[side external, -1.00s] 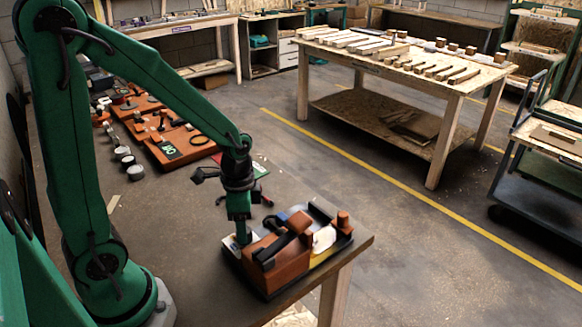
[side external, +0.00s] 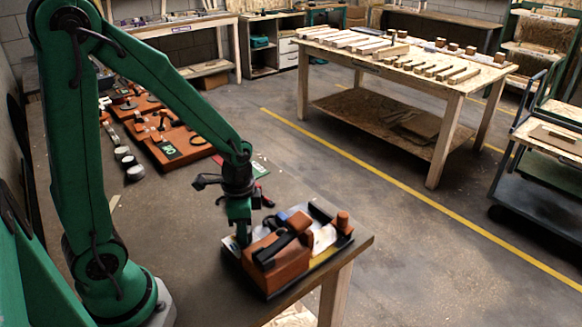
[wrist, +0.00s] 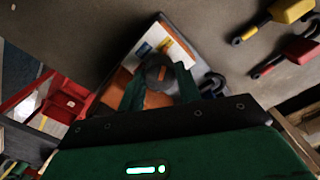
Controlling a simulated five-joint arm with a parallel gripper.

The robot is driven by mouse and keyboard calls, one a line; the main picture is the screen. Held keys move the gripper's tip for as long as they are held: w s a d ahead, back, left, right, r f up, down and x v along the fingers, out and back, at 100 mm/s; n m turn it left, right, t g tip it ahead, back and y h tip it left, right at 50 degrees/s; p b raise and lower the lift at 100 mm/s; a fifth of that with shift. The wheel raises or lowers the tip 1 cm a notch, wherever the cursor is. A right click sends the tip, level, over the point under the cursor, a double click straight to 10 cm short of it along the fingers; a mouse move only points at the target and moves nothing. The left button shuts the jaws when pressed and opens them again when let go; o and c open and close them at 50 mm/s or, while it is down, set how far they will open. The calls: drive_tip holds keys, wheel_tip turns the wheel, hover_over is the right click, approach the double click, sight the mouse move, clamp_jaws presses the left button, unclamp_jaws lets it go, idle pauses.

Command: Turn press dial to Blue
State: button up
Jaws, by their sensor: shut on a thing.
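The press (side external: 280,262) is an orange-brown block with black bars on a dark tray at the front corner of the bench. My gripper (side external: 243,238) points down at its left rear side. In the wrist view, the two green fingers of my gripper (wrist: 160,80) are shut on a round dark dial (wrist: 159,68). The fingers and dial cover part of the plate. I cannot tell which colour the dial points to.
An orange board (side external: 180,147) with small parts stands farther back on the bench. In the wrist view, yellow (wrist: 290,10) and red (wrist: 301,49) handled things lie at the upper right. The bench (side external: 190,240) is clear left of the press.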

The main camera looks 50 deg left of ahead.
drive_tip(key=shift+n, duration=0.4)
drive_tip(key=n, duration=1.1)
idle(0.3)
drive_tip(key=o, duration=1)
drive_tip(key=shift+c, duration=0.2)
drive_tip(key=shift+r, duration=0.1)
